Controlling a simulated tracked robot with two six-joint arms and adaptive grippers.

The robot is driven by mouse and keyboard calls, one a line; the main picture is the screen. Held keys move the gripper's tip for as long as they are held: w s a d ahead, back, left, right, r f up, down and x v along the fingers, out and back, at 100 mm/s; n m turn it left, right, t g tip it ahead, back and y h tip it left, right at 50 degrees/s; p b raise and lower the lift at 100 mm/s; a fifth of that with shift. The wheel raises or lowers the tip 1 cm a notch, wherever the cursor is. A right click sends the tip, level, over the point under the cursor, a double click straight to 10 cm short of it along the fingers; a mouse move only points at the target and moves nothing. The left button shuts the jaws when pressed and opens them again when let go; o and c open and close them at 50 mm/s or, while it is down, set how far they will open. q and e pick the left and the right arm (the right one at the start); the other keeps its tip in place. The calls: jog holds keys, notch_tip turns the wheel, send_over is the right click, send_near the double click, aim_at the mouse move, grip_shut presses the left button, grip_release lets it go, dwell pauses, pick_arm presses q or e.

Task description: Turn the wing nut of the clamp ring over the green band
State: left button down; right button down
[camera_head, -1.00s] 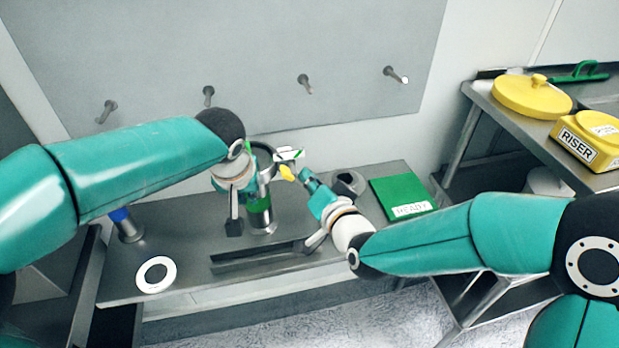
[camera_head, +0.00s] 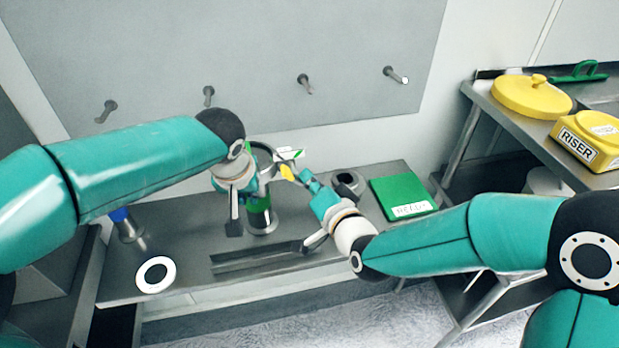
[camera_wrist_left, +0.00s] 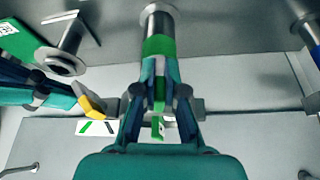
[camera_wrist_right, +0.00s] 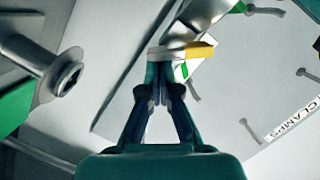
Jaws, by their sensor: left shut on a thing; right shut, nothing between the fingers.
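The upright metal column with the green band (camera_head: 259,203) stands on the bench; the band also shows in the left wrist view (camera_wrist_left: 158,46). A grey clamp ring (camera_head: 281,164) is around the column's upper part, partly hidden by my arms. Its yellow wing nut (camera_head: 287,173) sticks out to the right and shows in the right wrist view (camera_wrist_right: 199,50). My left gripper (camera_wrist_left: 159,78) is shut on a green and grey part of the column just above the band. My right gripper (camera_wrist_right: 166,66) is shut and empty, its tips close beside the wing nut; contact is unclear.
A green READY pad (camera_head: 402,195) lies right of the column, with a grey cylindrical part (camera_head: 348,184) between. A white ring (camera_head: 155,274) and a blue-topped post (camera_head: 127,226) are at left. A side table carries a yellow lid (camera_head: 532,96) and RISER box (camera_head: 588,143).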

jog(key=shift+f, duration=0.1)
jog(key=f+m+t, duration=0.1)
jog(key=m, duration=0.3)
jog(key=a+f+m+t+y, duration=0.1)
jog(key=m, duration=0.4)
jog(key=a+f+m+t, duration=0.1)
jog(key=m, duration=0.4)
jog(key=shift+s+a+y, duration=0.15)
jog(key=shift+s+y, duration=0.15)
dwell(0.7)
